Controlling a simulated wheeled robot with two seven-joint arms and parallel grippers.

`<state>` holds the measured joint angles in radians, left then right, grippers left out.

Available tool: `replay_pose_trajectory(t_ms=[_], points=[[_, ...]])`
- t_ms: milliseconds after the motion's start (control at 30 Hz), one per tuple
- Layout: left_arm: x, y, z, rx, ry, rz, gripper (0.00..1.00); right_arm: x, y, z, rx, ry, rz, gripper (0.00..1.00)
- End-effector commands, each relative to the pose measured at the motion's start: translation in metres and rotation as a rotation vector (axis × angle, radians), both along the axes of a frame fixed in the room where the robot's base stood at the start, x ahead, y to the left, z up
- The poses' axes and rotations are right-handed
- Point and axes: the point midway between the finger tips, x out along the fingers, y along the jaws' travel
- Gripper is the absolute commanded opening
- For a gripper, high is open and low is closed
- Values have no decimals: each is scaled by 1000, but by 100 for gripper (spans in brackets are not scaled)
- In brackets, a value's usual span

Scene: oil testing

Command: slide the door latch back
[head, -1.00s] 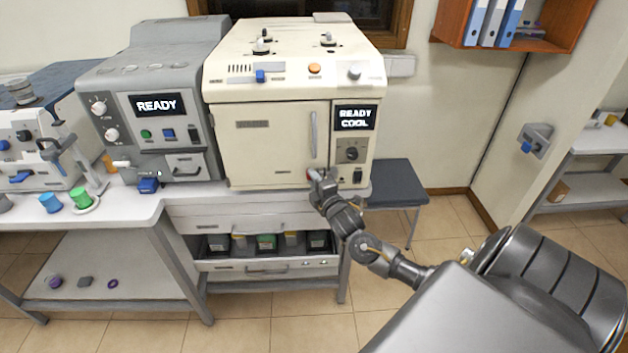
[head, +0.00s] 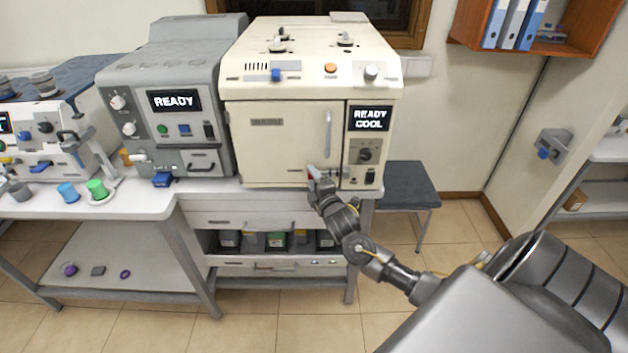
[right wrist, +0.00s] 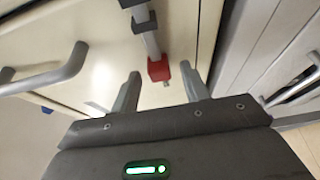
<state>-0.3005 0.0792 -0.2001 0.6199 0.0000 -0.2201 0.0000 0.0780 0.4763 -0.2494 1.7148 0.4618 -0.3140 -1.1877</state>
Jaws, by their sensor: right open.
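The cream oven's door (head: 285,140) looks closed, with a grey vertical handle (head: 327,133) on its right side. The latch is a grey bar with a red end (right wrist: 158,70) in the right wrist view. A small red spot shows at the door's lower edge in the head view. My right gripper (head: 314,178) is at the lower right of the door. In the right wrist view its fingers (right wrist: 160,90) are open, with the red end in the gap between and just beyond them. Contact cannot be told. My left gripper is in neither view.
A grey machine (head: 170,110) stands left of the oven on the bench (head: 110,205). An open drawer (head: 270,262) with containers is below the oven. A dark stool (head: 405,185) stands to the right, with clear floor in front.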

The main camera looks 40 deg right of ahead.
Motion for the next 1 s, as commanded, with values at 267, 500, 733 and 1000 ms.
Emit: replay_pose_trajectory(t_ms=[267,500,733,1000], points=[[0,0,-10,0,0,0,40,-31,9,-4,1,1,3,45],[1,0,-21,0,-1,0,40,-76,21,-3,1,2,2,45],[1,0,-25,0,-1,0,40,-100,28,-1,0,0,1,45],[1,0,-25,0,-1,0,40,-104,28,0,0,0,1,45]])
